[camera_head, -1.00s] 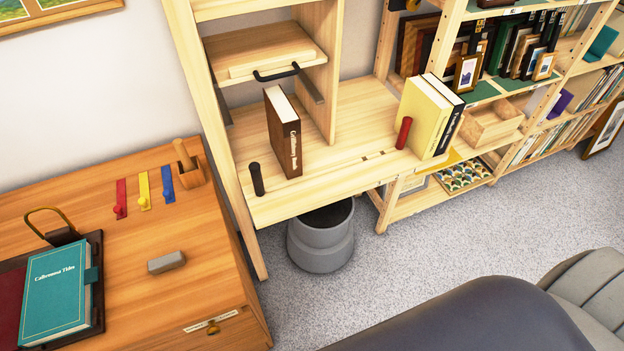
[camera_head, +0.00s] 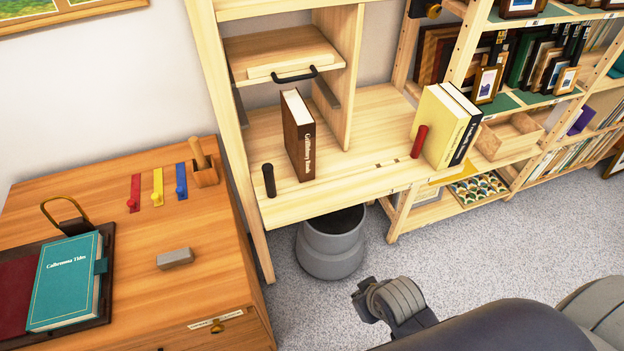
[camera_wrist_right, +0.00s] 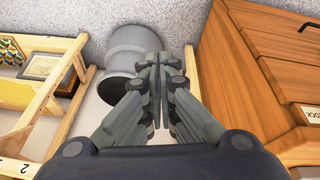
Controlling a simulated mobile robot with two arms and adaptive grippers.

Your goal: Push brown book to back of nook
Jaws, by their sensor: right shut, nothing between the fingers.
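The brown book (camera_head: 306,152) stands upright on the lower board of the pale wooden nook (camera_head: 365,115), spine toward me. It is near the board's front, beneath a small shelf and left of an upright divider. A short black peg (camera_head: 269,180) stands left of it. My right gripper (camera_wrist_right: 157,66) is shut and empty in the right wrist view, with the grey bin beyond it. The book is not in that view. In the head view my right arm shows at the bottom right, well short of the book. My left gripper is not in view.
A red peg (camera_head: 419,141) stands beside yellow and black books (camera_head: 438,125) on the right of the board. A grey bin (camera_head: 332,250) sits below the front edge. A wooden desk (camera_head: 120,275) stands at left. The board between brown and yellow books is clear.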

